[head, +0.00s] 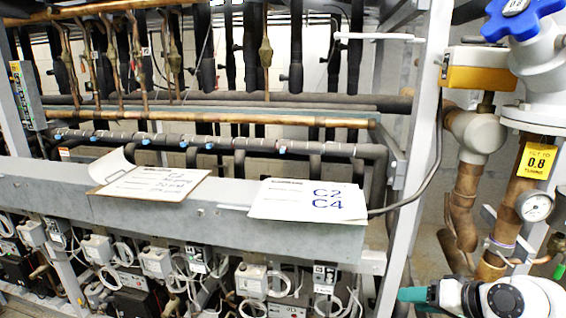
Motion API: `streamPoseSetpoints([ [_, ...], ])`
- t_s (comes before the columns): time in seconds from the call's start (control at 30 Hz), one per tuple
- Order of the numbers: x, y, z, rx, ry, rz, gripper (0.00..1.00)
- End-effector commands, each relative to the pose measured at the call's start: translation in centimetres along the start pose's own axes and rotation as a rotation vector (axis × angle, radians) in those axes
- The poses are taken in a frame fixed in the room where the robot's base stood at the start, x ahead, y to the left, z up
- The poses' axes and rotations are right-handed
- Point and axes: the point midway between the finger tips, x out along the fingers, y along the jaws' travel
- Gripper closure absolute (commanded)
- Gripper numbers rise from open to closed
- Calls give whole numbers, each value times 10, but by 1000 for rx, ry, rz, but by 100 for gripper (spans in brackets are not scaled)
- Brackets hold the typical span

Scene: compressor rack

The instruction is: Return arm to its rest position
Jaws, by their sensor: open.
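Part of my own arm (503,297), white with black rings and a teal end piece, shows at the bottom right of the head view. It is cut off by the bottom and right edges. I see no gripper fingers in this view, so where my gripper is and what is near it are not shown.
The compressor rack's grey beam (200,216) runs across the left and middle, bearing a clipboard (150,186) and a paper marked C2 C4 (308,200). A grey upright (421,150) stands left of copper pipes, a gauge (534,206) and a blue-handled valve (520,18).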

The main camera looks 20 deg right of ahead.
Motion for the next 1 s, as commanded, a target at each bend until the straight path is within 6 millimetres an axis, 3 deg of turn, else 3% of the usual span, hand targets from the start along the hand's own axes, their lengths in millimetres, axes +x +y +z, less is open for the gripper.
streamPoseSetpoints([
  [0.03, 18, 0, 37, -14, -59, 25, 51],
  [0.23, 46, 10, 169, -114, -269, 165, 51],
  [0.4, 32, 30, 269, -249, -449, 301, 51],
  [0.5, 14, 44, 312, -335, -539, 375, 51],
  [0.6, -4, 56, 338, -406, -604, 433, 51],
  [0.7, -17, 64, 352, -453, -641, 470, 51],
  [1.0, -24, 68, 358, -478, -659, 491, 51],
])
